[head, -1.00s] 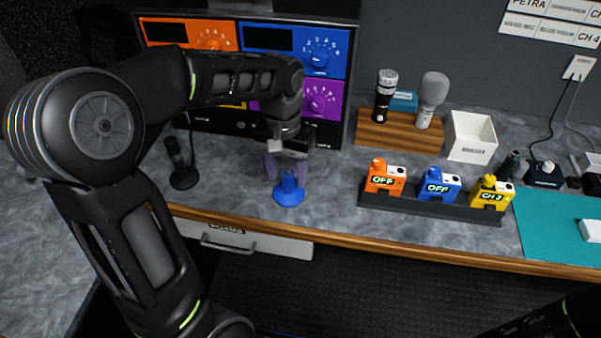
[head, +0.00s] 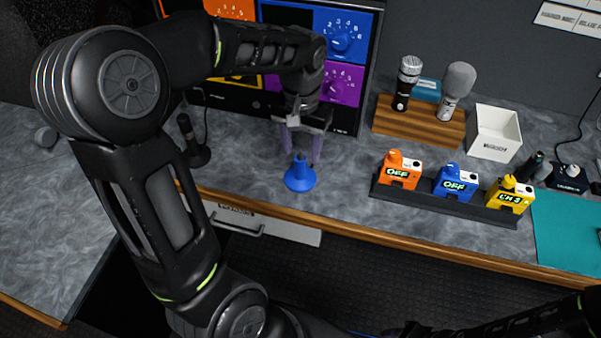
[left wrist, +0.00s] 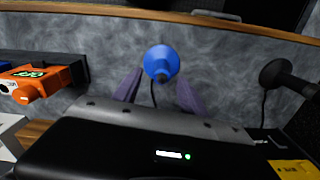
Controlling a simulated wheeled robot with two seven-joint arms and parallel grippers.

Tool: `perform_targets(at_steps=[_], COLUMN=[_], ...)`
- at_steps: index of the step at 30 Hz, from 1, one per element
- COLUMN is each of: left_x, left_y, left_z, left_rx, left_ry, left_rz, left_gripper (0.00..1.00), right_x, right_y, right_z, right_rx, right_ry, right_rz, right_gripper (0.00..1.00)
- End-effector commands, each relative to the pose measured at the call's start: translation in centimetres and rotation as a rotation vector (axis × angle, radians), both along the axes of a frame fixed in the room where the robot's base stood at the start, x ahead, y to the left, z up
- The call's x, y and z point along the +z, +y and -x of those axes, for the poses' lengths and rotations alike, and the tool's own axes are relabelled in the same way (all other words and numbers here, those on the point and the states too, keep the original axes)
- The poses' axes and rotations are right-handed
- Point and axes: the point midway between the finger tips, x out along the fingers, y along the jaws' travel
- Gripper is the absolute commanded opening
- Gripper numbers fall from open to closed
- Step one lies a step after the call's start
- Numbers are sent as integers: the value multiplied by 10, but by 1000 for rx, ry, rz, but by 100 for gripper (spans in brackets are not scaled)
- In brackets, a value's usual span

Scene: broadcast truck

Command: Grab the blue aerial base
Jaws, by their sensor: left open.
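The blue aerial base (head: 300,177) stands upright on the grey counter, a round flared foot with a short narrow stem. In the left wrist view the blue base (left wrist: 161,63) shows beyond the fingertips, roughly midway between them. My left gripper (head: 302,157) is open, with its two pale purple fingers pointing down just above and behind the base. The fingers also show in the left wrist view (left wrist: 158,98), apart and with nothing between them. My right gripper cannot be made out; only a dark arm part shows at the lower right of the head view.
A rack with coloured panels (head: 342,83) stands behind the gripper. A black microphone stand (head: 196,152) is to the left. A black tray (head: 440,205) with orange, blue and yellow packs is to the right. A wooden block (head: 420,124) holds two microphones. A drawer (head: 265,228) sits below the counter edge.

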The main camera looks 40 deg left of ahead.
Motion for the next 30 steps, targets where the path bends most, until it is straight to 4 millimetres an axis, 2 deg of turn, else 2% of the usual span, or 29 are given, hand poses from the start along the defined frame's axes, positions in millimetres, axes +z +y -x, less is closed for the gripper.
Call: perform_targets(at_steps=[8,14,19,30], left_x=[-4,-30,-50,-52], left_y=[1,3,3,3], left_z=[1,2,2,1], left_rx=[0,-1,0,0], left_ry=[4,6,3,0], left_rz=[0,0,1,0], left_gripper=[50,50,50,50], right_x=[2,12,12,11], right_y=[0,-1,-1,-1], right_z=[0,1,2,2], right_rx=[0,-1,-1,-1], right_ry=[1,4,5,5], right_rz=[0,2,3,3], right_gripper=[46,46,46,46])
